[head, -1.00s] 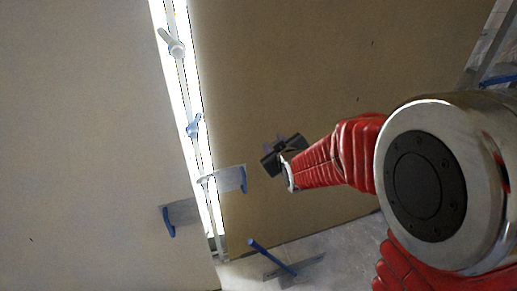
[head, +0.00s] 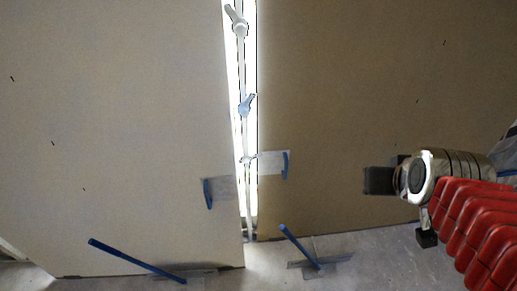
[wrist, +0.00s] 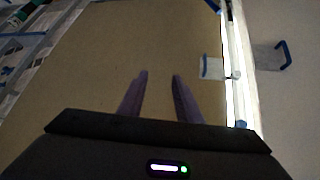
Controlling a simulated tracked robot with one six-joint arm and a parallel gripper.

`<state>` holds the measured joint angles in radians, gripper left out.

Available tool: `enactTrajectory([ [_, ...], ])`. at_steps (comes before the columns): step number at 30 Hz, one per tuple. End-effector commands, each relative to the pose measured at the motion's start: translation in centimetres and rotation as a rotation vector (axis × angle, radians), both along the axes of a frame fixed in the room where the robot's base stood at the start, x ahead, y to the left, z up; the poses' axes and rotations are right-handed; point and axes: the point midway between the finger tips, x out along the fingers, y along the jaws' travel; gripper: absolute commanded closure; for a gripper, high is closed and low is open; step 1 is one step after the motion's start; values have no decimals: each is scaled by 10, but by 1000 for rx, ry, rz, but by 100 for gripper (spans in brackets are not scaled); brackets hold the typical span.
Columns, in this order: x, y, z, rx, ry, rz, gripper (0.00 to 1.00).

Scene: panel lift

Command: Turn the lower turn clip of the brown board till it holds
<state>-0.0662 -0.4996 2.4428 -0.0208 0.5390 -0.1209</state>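The brown board (head: 350,90) stands right of a bright vertical gap in the head view; it fills the left of the wrist view (wrist: 110,50). On the strip in the gap are a pale upper turn clip (head: 238,22) and a bluish lower turn clip (head: 247,104), which slants slightly and looks clear of the board's face. The bluish clip shows small in the wrist view (wrist: 240,124). My gripper (head: 380,180) is well right of the clips, in front of the brown board. Its two fingers (wrist: 160,75) are apart, with nothing between them.
A pale panel (head: 120,110) stands left of the gap. Plates with blue handles sit at the gap, one on the pale panel (head: 222,188) and one on the brown board (head: 272,164). Blue-handled floor pieces (head: 305,250) and (head: 140,262) lie in front of the boards.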

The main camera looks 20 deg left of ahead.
Motion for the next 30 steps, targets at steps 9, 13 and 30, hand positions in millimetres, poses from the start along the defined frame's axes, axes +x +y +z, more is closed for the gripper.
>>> enactTrajectory([
  [9,-86,-20,6,65,132,-144,68],
  [13,-104,-23,5,76,162,-171,68],
  [30,-108,-23,4,79,170,-177,68],
])
